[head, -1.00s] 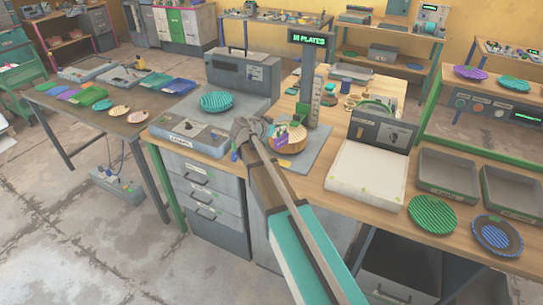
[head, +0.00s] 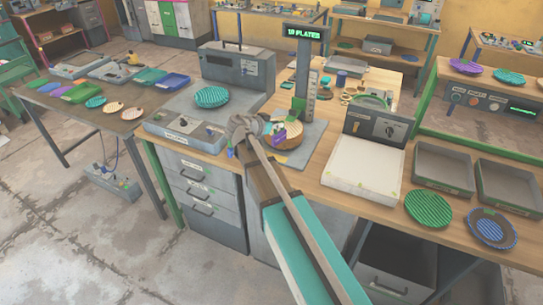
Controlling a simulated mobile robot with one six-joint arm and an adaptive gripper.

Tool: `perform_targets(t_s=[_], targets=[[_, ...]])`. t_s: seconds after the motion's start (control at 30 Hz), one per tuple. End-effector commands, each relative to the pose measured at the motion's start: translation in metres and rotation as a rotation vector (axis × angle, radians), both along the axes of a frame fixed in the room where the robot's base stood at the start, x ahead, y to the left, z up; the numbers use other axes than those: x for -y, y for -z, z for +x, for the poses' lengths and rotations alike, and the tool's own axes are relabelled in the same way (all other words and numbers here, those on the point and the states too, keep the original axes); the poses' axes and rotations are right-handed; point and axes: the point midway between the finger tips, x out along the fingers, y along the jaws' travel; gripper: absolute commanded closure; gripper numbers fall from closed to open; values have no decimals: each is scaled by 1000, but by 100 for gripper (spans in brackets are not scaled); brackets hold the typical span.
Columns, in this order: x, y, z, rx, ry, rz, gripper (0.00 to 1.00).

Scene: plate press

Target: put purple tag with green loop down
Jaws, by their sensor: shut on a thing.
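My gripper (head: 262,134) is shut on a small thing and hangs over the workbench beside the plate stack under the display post. A small purple tag (head: 279,140) shows at the gripper's right side, in front of the stack. I take it as the held thing, but the fingers are small and partly hidden by my wrist. Its green loop cannot be made out clearly. The stack of tan plates (head: 292,133) sits on a grey base; my arm hides part of its left side. Whether the tag touches the stack cannot be told.
A teal plate (head: 211,97) lies on the grey scale at left. A white tray (head: 362,170) and grey bins (head: 444,165) stand to the right, with a green plate (head: 430,210) and a blue-rimmed plate (head: 492,229) in front. The post (head: 302,75) rises close behind the gripper.

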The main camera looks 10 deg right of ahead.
Motion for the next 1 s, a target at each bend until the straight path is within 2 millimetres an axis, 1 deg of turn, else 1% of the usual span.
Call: perform_targets(t_s=[0.03, 0.2, 0.3, 0.43, 0.6, 1.0], targets=[[2, -7, -16, 0, 5, 0, 100], [8, -20, -54, -1, 27, -2, 100], [11, -27, -74, -1, 38, -2, 100], [13, -32, -93, -2, 50, -3, 100], [15, -34, -102, -2, 57, -3, 100], [14, -33, -100, -2, 57, -3, 100]])
